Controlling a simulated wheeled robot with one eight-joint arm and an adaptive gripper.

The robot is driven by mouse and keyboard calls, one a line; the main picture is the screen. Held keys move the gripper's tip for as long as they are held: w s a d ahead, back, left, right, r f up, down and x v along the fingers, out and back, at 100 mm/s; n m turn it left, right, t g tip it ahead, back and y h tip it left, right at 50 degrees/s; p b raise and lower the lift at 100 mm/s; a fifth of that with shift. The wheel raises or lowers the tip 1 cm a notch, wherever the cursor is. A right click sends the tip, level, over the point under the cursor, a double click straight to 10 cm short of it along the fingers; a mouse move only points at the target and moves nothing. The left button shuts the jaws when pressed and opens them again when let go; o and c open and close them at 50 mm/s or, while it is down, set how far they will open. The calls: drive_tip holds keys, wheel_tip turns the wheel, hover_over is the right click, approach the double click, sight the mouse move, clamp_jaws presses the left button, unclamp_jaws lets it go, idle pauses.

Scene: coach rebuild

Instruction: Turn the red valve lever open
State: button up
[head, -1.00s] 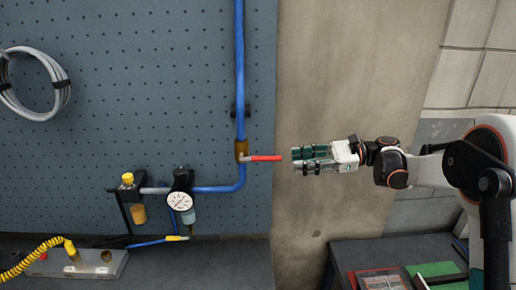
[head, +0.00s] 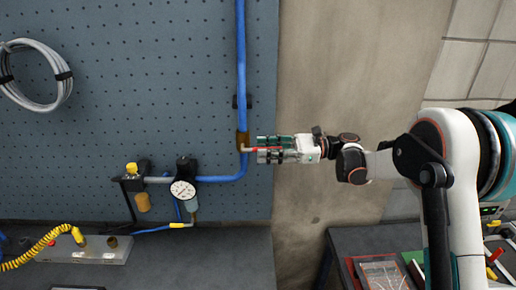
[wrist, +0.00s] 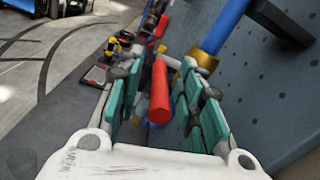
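The red valve lever (head: 252,150) sticks out sideways to the right from the brass valve (head: 242,139) on the vertical blue pipe. My gripper (head: 268,150) has come in from the right, its fingers lying along the lever's outer part. In the wrist view the red lever (wrist: 160,92) lies between the two teal-padded fingers (wrist: 158,105), with a gap on each side. The gripper is open. The brass valve (wrist: 203,62) shows just beyond the right finger. The lever's outer end is hidden by the fingers in the head view.
A blue pegboard (head: 120,90) stands behind the pipe (head: 241,60). A pressure gauge (head: 183,190) and regulator with a yellow knob (head: 131,168) sit to the left. A coiled grey hose (head: 40,45) hangs at upper left. A dark table (head: 340,240) stands at lower right.

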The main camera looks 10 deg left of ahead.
drive_tip(key=shift+x, duration=1.4)
drive_tip(key=shift+c, duration=0.3)
clamp_jaws()
